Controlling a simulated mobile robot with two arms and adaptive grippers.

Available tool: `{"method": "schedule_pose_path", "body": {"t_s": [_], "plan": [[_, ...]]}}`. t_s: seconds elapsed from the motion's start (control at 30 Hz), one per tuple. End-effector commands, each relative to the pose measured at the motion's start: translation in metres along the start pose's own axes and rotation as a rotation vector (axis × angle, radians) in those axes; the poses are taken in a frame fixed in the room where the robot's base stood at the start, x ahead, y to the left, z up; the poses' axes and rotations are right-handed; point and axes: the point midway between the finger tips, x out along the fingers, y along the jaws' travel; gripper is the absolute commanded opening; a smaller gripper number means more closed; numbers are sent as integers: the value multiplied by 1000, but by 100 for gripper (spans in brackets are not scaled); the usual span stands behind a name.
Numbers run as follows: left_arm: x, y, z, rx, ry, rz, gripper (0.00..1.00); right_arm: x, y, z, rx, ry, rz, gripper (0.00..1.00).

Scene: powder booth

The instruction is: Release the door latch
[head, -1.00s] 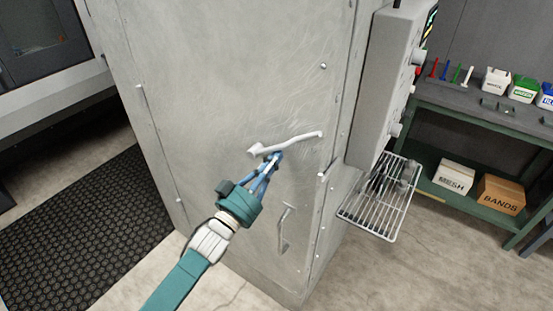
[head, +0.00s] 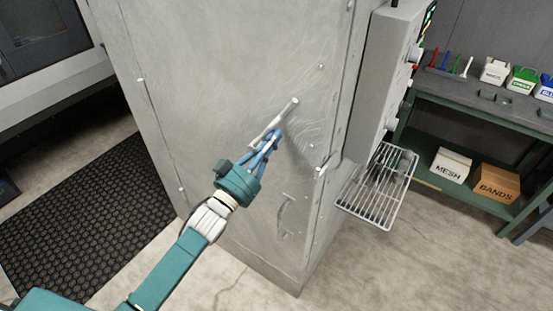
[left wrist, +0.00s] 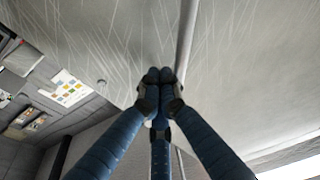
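The door latch (head: 272,124) is a pale metal lever on the grey booth door (head: 220,60). It slants steeply, its free end up and to the right. In the left wrist view the lever (left wrist: 187,40) runs as a bar just right of my fingertips. My right gripper is not in view.
A pull handle (head: 285,216) sits lower on the door. A control box (head: 382,80) and a wire shelf (head: 380,185) stick out at right. A green bench (head: 465,112) holds bins and boxes beyond. A black mat (head: 75,215) lies on the left floor.

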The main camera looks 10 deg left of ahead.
Motion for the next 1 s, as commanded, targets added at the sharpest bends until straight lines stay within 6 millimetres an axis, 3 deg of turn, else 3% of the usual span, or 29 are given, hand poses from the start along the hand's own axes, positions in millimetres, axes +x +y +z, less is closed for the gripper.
{"method": "schedule_pose_path", "body": {"t_s": [0.53, 1.0], "plan": [[7, -41, -28, 3, 1, 0, 0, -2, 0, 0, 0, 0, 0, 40], [3, -39, -28, 0, 0, -1, 0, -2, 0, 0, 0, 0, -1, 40]]}}
